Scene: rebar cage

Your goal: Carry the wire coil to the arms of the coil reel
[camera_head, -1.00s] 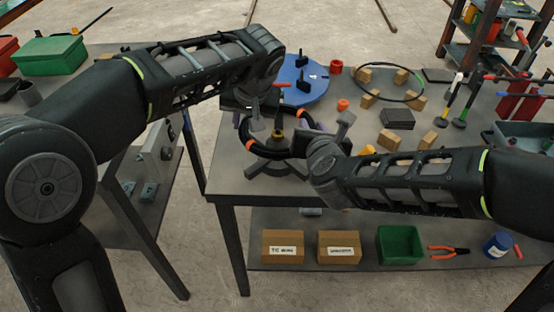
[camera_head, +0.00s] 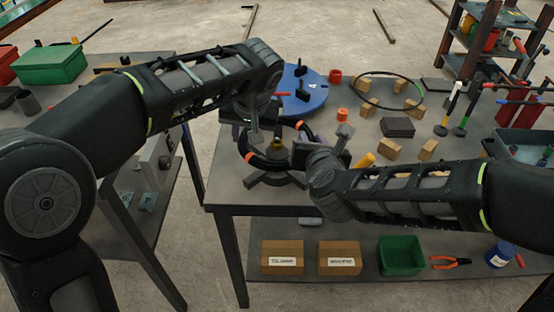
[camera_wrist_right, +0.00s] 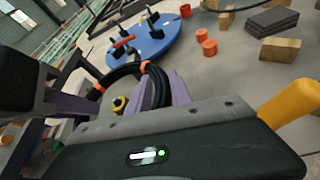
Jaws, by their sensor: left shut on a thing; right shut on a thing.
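The wire coil (camera_head: 263,162) is a black ring with orange ties. My left gripper (camera_head: 245,135) is shut on its left side and my right gripper (camera_head: 304,150) is shut on its right side; the fingers are partly hidden. The coil is around a dark stand (camera_head: 270,181) with a yellow-topped post; I cannot tell whether it touches the base. In the right wrist view, the coil (camera_wrist_right: 161,84) runs between my right gripper's purple fingers (camera_wrist_right: 166,92). A blue disc with black uprights and red-tipped parts, apparently the coil reel (camera_head: 312,97), stands just behind.
A large thin black ring (camera_head: 423,98) lies among wooden blocks (camera_head: 390,149) on the table's right. Red cups (camera_head: 335,76) and a dark block (camera_head: 398,127) are near the disc. A lower shelf holds boxes (camera_head: 283,252) and a green bin (camera_head: 401,256).

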